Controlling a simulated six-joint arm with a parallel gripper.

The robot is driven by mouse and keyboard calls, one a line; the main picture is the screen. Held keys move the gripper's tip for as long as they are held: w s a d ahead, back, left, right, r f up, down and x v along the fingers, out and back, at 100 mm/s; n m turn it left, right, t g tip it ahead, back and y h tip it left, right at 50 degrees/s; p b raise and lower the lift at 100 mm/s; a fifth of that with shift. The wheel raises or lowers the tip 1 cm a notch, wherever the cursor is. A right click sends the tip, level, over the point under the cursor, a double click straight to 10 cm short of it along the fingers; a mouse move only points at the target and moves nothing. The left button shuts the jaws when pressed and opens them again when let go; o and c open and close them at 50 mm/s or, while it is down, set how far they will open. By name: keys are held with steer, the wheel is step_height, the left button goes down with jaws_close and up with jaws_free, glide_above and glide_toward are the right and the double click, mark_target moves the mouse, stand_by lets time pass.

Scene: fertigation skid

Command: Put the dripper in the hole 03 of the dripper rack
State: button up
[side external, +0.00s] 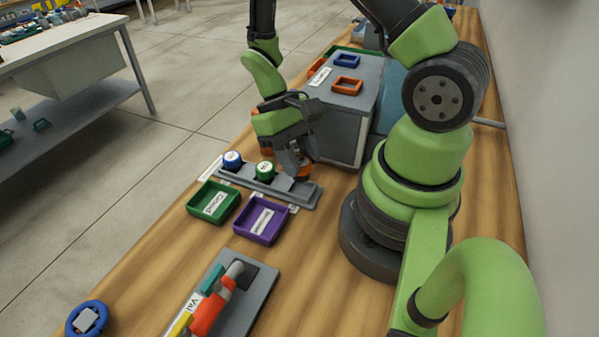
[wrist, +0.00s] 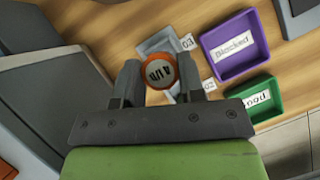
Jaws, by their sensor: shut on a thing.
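My gripper (wrist: 160,73) is shut on a dripper with an orange rim and dark markings on its pale top (wrist: 160,71). In the side view my gripper (side external: 300,168) points down with the orange dripper (side external: 303,173) low over the right part of the grey dripper rack (side external: 309,194). I cannot tell whether the dripper touches the rack. A blue dripper (side external: 232,159) and a green dripper (side external: 265,171) sit in the rack further left.
A purple bin labelled Blocked (wrist: 231,69) and a green bin labelled Good (wrist: 277,99) stand in front of the rack. A grey box (side external: 338,130) with blue and orange trays on top stands close behind my gripper. A grey valve board (side external: 258,290) lies in front.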

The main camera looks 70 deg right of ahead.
steer(key=shift+f, duration=1.9)
steer(key=shift+f, duration=0.15)
steer(key=o, duration=1)
steer(key=shift+c, duration=0.2)
steer(key=v, duration=1.2)
steer(key=s+a+r+t, duration=0.4)
steer(key=r+t, duration=0.2)
steer(key=r, duration=0.3)
steer(key=s+a+r+t, duration=0.4)
steer(key=s+r+t, duration=0.1)
steer(key=r, duration=0.4)
steer(key=shift+r+n+t, duration=0.2)
steer(key=shift+n+t, duration=0.1)
steer(key=shift+t, duration=0.6)
